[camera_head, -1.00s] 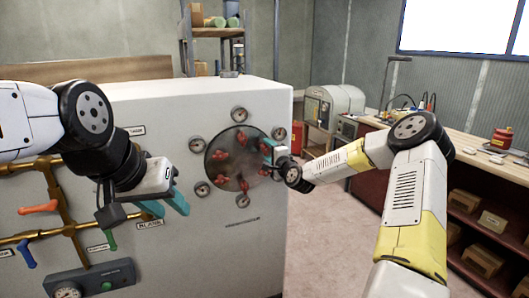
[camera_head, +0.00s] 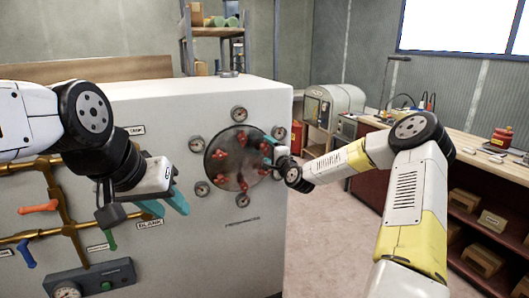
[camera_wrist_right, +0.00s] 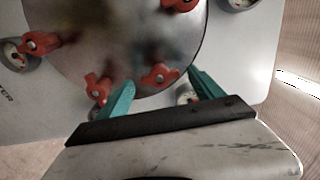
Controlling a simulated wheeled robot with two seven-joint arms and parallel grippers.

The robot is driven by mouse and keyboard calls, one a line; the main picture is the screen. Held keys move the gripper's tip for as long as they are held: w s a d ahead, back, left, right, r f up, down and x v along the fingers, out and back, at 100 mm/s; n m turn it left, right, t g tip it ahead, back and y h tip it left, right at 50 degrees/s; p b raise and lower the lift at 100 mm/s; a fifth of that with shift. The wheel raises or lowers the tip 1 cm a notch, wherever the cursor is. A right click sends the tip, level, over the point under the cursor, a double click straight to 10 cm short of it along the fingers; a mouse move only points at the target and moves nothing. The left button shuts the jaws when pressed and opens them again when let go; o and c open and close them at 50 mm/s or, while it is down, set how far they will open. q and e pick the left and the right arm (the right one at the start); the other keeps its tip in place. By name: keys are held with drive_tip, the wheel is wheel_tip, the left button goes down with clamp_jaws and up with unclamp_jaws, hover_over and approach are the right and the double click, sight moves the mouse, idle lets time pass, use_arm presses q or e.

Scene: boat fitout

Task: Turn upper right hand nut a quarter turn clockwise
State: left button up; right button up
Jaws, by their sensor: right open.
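The round grey plate (camera_head: 237,170) on the white cabinet front carries several red wing nuts around its edge. The upper right nut (camera_head: 265,148) is partly covered by my right gripper (camera_head: 267,150) in the head view. In the right wrist view my right gripper (camera_wrist_right: 161,78) is open, one teal finger on each side of a red nut (camera_wrist_right: 160,75). Contact with the nut cannot be told. Another red nut (camera_wrist_right: 97,90) lies just outside the left finger. My left gripper (camera_head: 168,206) is open and empty in front of the cabinet, left of the plate.
Several round fittings (camera_head: 240,114) surround the plate. Brass pipes (camera_head: 60,200) with coloured handles and a gauge panel (camera_head: 90,280) are at the cabinet's left. A workbench (camera_head: 460,140) stands on the right, with clear floor (camera_head: 320,230) between.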

drive_tip(key=v, duration=0.7)
drive_tip(key=shift+s, duration=0.3)
drive_tip(key=s+a+n+g, duration=0.4)
drive_tip(key=s+n, duration=0.1)
drive_tip(key=n, duration=0.1)
drive_tip(key=s+d+r+n+g+h, duration=0.1)
drive_tip(key=s+d+r+n+g, duration=0.1)
drive_tip(key=s, duration=1)
drive_tip(key=s+d+r+n+g+h, duration=0.1)
drive_tip(key=s+r+n, duration=0.3)
drive_tip(key=s, duration=0.8)
drive_tip(key=s+d+r+n+g+h, duration=0.1)
drive_tip(key=s+d+r+n+g, duration=0.2)
drive_tip(key=s, duration=0.9)
drive_tip(key=shift+s+d+r+g, duration=0.2)
drive_tip(key=shift+d+r+g, duration=0.3)
drive_tip(key=shift+r, duration=0.1)
